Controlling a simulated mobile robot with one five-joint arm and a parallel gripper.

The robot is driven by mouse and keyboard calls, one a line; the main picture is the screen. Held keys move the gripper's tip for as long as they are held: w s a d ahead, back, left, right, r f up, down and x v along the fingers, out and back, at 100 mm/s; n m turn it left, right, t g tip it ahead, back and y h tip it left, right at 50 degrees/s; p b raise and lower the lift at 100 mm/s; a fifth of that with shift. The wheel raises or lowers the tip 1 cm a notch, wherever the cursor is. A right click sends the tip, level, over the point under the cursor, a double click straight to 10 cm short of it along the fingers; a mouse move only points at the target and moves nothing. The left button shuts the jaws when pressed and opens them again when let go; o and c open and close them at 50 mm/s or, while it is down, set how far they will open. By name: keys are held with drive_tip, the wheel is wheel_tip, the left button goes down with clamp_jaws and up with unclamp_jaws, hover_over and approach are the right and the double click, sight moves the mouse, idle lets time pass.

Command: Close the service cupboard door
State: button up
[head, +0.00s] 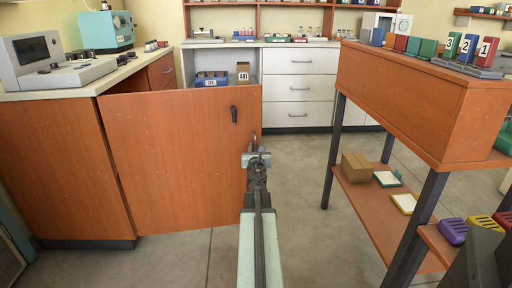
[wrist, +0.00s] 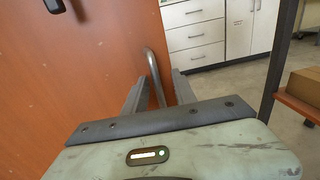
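The cupboard door (head: 175,155) is a large orange-brown wooden panel standing open at the end of the left-hand bench. It fills the left of the wrist view (wrist: 75,80). A small black fitting (head: 234,114) is on its face, near the free edge. A bent grey metal bar (wrist: 155,75), which looks like a handle, stands close to that edge. My gripper (head: 256,158) is in front of the door's free edge. In the wrist view its fingers (wrist: 160,92) are apart, one on each side of the bar. Whether they touch it cannot be told.
A blue bin (head: 210,80) and a brown box (head: 243,72) show behind the door. White drawers (head: 300,88) stand at the back. A wooden shelf rack (head: 400,95) with dark legs stands close on the right. Bare floor (head: 300,175) lies between the door and the rack.

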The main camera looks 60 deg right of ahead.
drive_tip(key=shift+x, duration=0.8)
drive_tip(key=shift+w+a, duration=0.1)
drive_tip(key=shift+w, duration=0.15)
drive_tip(key=shift+s, duration=0.1)
clamp_jaws()
drive_tip(key=shift+s, duration=0.1)
idle(0.3)
